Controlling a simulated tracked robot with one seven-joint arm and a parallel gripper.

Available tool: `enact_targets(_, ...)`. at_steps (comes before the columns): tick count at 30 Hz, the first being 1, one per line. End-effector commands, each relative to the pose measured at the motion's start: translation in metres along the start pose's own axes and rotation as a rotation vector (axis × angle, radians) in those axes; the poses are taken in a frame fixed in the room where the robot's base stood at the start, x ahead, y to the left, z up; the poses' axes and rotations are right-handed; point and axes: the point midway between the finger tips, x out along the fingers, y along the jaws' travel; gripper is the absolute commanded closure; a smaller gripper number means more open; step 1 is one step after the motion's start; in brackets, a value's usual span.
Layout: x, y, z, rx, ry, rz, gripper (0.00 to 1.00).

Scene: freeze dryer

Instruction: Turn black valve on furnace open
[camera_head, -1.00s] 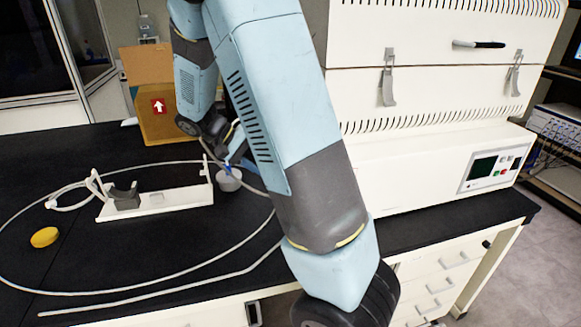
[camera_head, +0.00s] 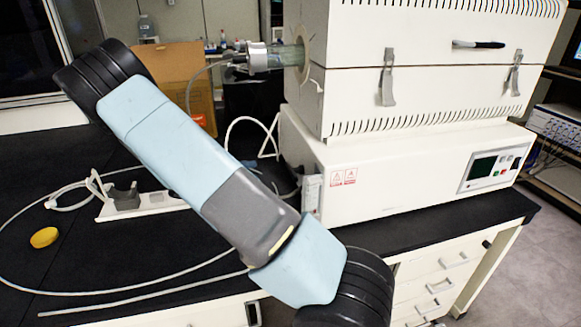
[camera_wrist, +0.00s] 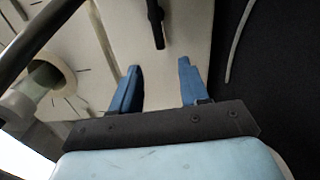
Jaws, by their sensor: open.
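The white furnace (camera_head: 415,100) stands on the bench at the right in the head view. A glass tube (camera_head: 291,56) with a metal end fitting (camera_head: 258,57) sticks out of its left side. In the wrist view my gripper (camera_wrist: 159,66) has its two blue fingers apart with nothing between them. A dark, elongated part (camera_wrist: 156,22) lies beyond the fingertips near the top, roughly in line with the gap, against a pale surface. It may be the black valve, but I cannot tell for sure. The head view does not show my gripper or a clear black valve.
A white stand (camera_head: 152,202), a yellow round piece (camera_head: 44,237) and a long pale hose (camera_head: 110,283) lie on the black bench. A cardboard box (camera_head: 180,75) stands behind. In the wrist view a round flange (camera_wrist: 58,72) is at the left, and a dark bar crosses the upper left.

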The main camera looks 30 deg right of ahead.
Motion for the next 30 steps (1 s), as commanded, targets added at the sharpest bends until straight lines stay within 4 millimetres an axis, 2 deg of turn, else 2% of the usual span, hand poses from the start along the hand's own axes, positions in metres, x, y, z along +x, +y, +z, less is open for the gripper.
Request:
enact_targets(21,0.113,0.000,0.001,-0.001,-0.003,-0.002,0.55)
enact_targets(30,0.133,0.000,0.001,-0.001,-0.001,-0.002,0.55)
